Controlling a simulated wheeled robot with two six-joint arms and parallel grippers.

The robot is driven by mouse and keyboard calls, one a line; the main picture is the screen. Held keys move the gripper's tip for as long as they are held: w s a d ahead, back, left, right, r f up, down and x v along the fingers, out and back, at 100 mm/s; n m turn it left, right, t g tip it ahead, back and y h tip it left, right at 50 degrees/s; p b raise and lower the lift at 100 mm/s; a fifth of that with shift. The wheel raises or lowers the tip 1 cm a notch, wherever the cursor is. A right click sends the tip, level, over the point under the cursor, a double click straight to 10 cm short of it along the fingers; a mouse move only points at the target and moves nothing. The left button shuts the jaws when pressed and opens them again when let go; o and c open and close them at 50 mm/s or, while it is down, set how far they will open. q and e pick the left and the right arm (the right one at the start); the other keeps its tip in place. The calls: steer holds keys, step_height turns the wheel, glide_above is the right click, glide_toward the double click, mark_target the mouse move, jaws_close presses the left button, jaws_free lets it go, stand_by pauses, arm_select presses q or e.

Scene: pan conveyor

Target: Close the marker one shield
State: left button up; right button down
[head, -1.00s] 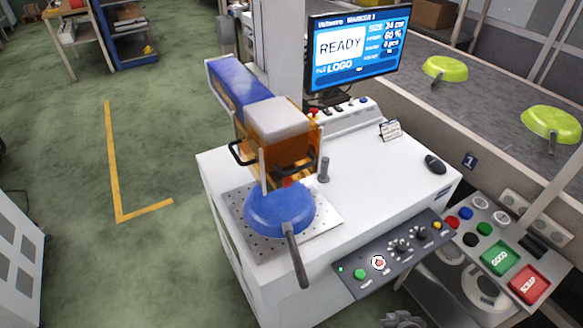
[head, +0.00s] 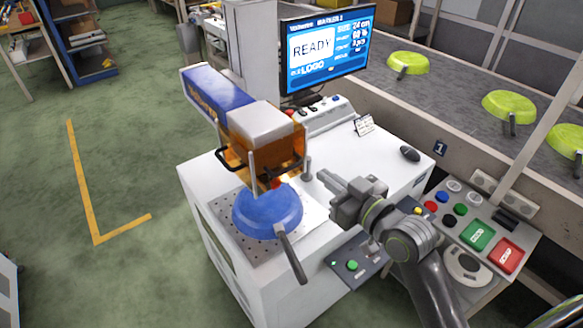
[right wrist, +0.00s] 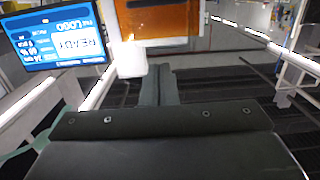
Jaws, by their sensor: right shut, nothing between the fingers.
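The marker one shield is an orange see-through guard (head: 282,154) under the blue and white marking head, with dark handles on its sides. It sits raised above a blue pan (head: 267,210), which lies upside down on the perforated plate with its handle towards the front. In the right wrist view the orange shield (right wrist: 165,22) shows at the top. My right gripper (head: 323,178) is shut and empty, above the white machine top, to the right of the pan and shield and apart from them. My left gripper is not in view.
The monitor (head: 326,52) reads READY. A control panel (head: 358,259) is at the front, partly behind my right arm. Lime pans (head: 509,105) lie on the conveyor. A mouse (head: 410,153) rests on the machine top.

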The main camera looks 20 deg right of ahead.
steer(key=w+a+f+p, duration=0.2)
steer(key=w+a+f, duration=0.1)
steer(key=w, duration=0.6)
steer(key=shift+w+a+f+p, duration=0.2)
steer(key=shift+w+f+p, duration=0.2)
steer(key=shift+f, duration=0.45)
step_height(320, 180, down, 14)
steer(key=b, duration=1.4)
